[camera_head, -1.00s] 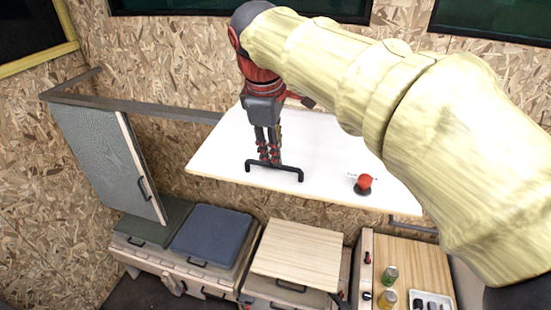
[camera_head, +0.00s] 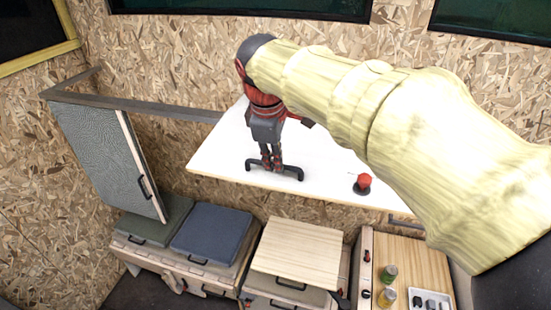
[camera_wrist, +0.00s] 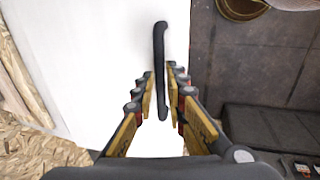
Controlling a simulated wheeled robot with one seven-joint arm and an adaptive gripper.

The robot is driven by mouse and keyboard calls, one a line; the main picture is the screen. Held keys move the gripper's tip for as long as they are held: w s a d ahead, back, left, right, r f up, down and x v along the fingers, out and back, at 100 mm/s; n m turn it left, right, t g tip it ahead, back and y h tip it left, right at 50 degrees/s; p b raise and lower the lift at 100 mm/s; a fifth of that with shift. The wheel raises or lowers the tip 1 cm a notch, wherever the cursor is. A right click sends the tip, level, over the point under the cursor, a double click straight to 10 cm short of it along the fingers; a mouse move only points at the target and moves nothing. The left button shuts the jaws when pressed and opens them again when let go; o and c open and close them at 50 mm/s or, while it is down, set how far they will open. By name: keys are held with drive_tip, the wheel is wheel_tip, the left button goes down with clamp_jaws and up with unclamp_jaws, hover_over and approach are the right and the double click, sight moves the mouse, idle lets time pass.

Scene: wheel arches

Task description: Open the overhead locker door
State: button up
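The overhead locker door is a large white panel (camera_head: 220,155) in the middle of the head view, with a black bar handle (camera_head: 290,173) near its front edge. My gripper (camera_head: 272,166) is at the handle's middle, its fingers pointing down at it. In the wrist view the door (camera_wrist: 95,50) fills the left and centre, and the handle (camera_wrist: 159,50) runs lengthwise between the two fingers of my gripper (camera_wrist: 161,85). The fingers are apart, with a narrow gap visible on each side of the bar. Whether either finger touches it is unclear.
A red knob (camera_head: 363,180) stands on the door's right part. A grey cabinet door (camera_head: 100,150) is at the left. Below are a blue cushion (camera_head: 212,233), a wooden lid (camera_head: 298,248) and a counter with jars (camera_head: 388,273). A metal rail (camera_head: 150,108) runs behind.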

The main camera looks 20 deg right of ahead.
clamp_jaws()
idle(0.3)
